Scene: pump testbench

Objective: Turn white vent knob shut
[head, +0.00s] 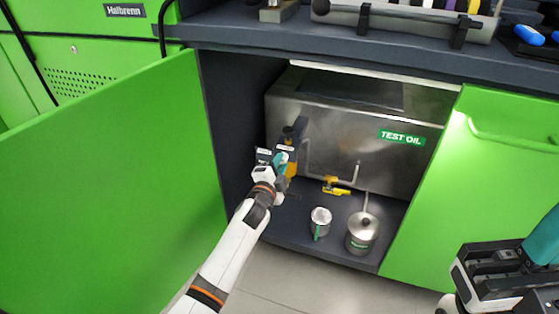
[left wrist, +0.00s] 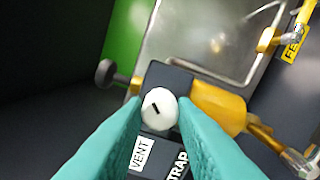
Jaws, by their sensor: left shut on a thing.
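The white vent knob (left wrist: 158,108) shows in the left wrist view on a dark block with a VENT label (left wrist: 141,154) and a TRAP label (left wrist: 178,165). A short black mark runs across its face. My left gripper (left wrist: 159,112) has its teal fingers on either side of the knob, shut on it. In the head view my left gripper (head: 283,164) reaches into the open cabinet beside the steel tank, and it hides the knob there.
A yellow valve (head: 336,187), a metal cup (head: 320,221) and a lidded can (head: 361,236) are to the right of my left gripper. The open green door (head: 110,190) stands at left, the bench top (head: 270,40) above.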

